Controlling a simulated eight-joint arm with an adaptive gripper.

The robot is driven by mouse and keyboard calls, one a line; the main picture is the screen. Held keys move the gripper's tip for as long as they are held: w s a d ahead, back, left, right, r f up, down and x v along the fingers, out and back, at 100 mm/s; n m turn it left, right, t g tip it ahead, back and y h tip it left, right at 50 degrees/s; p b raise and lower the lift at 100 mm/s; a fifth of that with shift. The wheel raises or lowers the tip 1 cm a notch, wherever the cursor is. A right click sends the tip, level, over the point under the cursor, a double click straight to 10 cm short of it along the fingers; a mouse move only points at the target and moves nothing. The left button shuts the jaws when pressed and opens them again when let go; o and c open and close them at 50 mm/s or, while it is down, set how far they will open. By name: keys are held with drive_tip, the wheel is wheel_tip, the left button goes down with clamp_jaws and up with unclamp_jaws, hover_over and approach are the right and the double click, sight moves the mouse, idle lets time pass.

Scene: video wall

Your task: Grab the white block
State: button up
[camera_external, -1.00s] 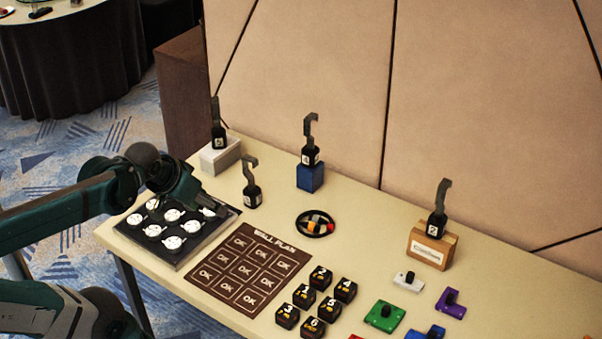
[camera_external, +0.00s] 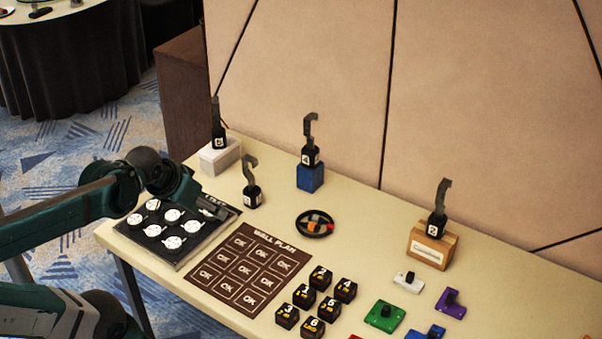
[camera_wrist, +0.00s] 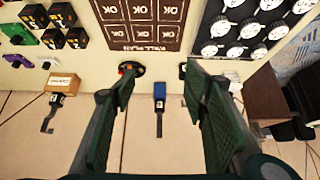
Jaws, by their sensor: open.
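A white block (camera_external: 220,156) stands at the table's back left, with a black numbered hook piece on top. A smaller flat white piece (camera_external: 408,283) with a black knob lies at the right, near the green and purple pieces. In the wrist view, the flat white piece seems to show at the left (camera_wrist: 47,65); the white block is at best partly hidden behind the right finger. My gripper (camera_external: 216,210) is over the right edge of the black tray, in front of the white block and apart from it. In the wrist view my gripper (camera_wrist: 160,82) is open, with nothing between its fingers.
A black tray (camera_external: 178,264) of round white dials lies below my gripper. A standing hook piece (camera_external: 252,196) is close to its right. A blue block (camera_external: 310,177) and a cardboard box (camera_external: 431,247) bear hooks. A brown plan sheet (camera_external: 247,269) and black numbered cubes lie in front.

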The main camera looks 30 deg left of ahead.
drive_tip(key=shift+c, duration=0.7)
drive_tip(key=w+d+r+m+g+h+p, duration=0.1)
drive_tip(key=w+d+r+m+p, duration=0.15)
drive_tip(key=w+d, duration=0.3)
drive_tip(key=w+d+r+m+g+p, duration=0.1)
drive_tip(key=w+d+r+m, duration=0.15)
drive_tip(key=w+d, duration=0.35)
drive_tip(key=m+g+p, duration=0.5)
drive_tip(key=m+p, duration=0.2)
drive_tip(key=m, duration=0.6)
hover_over(409, 272)
drive_tip(key=f, duration=1.9)
drive_tip(key=shift+a+f, duration=0.4)
drive_tip(key=shift+d+f, duration=0.15)
drive_tip(key=shift+f, duration=1.1)
